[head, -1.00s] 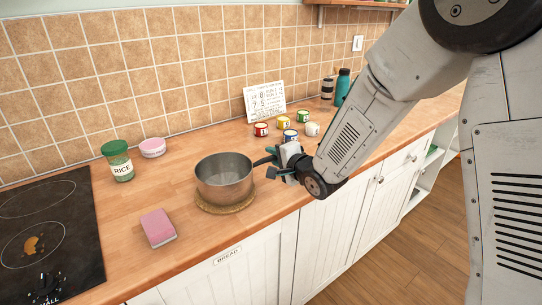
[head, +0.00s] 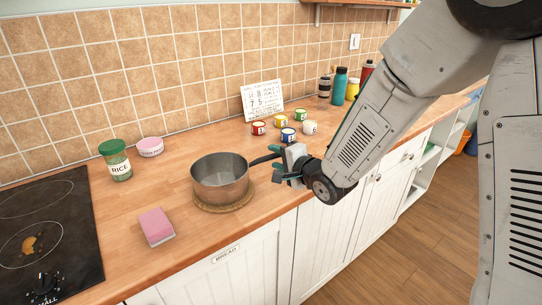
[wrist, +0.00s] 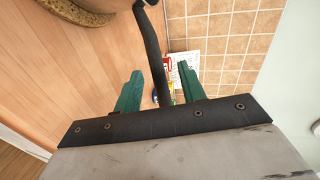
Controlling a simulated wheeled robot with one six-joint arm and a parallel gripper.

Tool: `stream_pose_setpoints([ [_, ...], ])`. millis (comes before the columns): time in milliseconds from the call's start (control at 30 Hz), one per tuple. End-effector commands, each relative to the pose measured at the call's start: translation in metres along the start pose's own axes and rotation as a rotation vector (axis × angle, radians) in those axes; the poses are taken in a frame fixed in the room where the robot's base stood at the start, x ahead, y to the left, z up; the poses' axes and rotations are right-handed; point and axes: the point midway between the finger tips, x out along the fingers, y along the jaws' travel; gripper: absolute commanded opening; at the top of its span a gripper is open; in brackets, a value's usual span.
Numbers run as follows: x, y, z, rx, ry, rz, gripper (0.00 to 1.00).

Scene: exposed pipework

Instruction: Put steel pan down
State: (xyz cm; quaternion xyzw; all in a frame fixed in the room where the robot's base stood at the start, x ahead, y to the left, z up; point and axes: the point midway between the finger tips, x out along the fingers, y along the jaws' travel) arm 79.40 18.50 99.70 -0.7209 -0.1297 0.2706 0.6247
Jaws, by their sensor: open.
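The steel pan (head: 219,180) stands upright on a round cork trivet (head: 226,207) on the wooden counter, slightly toward the trivet's left and back. Its dark handle (head: 265,158) points right toward my gripper (head: 278,172). In the wrist view the handle (wrist: 152,55) passes between the two green fingers of my gripper (wrist: 160,88), which are apart with gaps at both sides. The pan (wrist: 105,4) and trivet (wrist: 72,12) show only partly at the wrist view's top edge.
A pink sponge (head: 156,226) lies front left of the pan. A rice jar (head: 115,160) and pink tub (head: 150,146) stand behind left, near the black hob (head: 45,235). Several small paint cans (head: 288,134) and a calendar (head: 262,100) stand behind the handle.

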Motion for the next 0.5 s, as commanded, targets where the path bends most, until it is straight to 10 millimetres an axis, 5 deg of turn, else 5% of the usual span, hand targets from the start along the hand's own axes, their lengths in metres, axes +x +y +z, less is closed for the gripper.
stream_pose_setpoints([
  [233,-0.054,-0.001,0.000,0.000,0.002,-0.001,0.41],
  [500,-0.081,0.000,0.000,0.000,0.000,-0.001,0.41],
])
